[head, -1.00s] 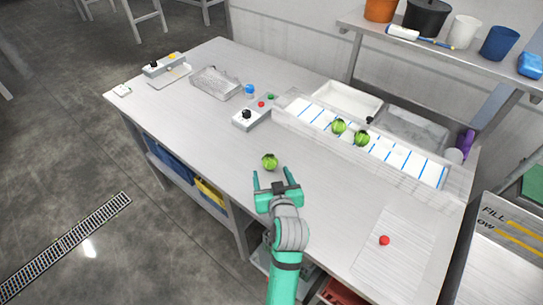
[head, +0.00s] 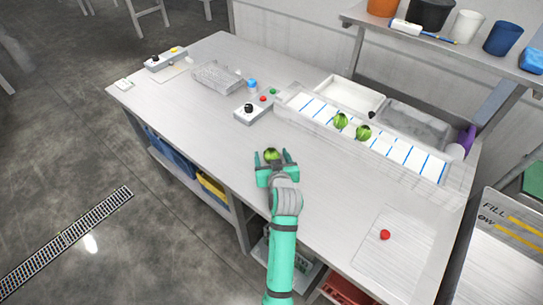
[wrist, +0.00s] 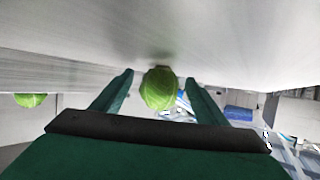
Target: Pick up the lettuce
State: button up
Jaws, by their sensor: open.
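A small green lettuce (head: 271,155) lies on the steel table in the head view, between the fingers of my gripper (head: 271,156). In the wrist view the lettuce (wrist: 159,88) shows between the two green fingertips of my gripper (wrist: 160,88), with a gap on each side. The gripper is open and not closed on it. Two more lettuces, one at the left (head: 341,120) and one at the right (head: 363,132), sit on the white blue-striped strip at the back of the table.
A control box (head: 250,113) with a black knob stands behind the gripper. A red button-like object (head: 385,235) is on the right board. The table (head: 320,190) right of the gripper is clear.

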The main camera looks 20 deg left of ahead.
jog(key=c, duration=1.2)
jog(key=shift+o, duration=0.2)
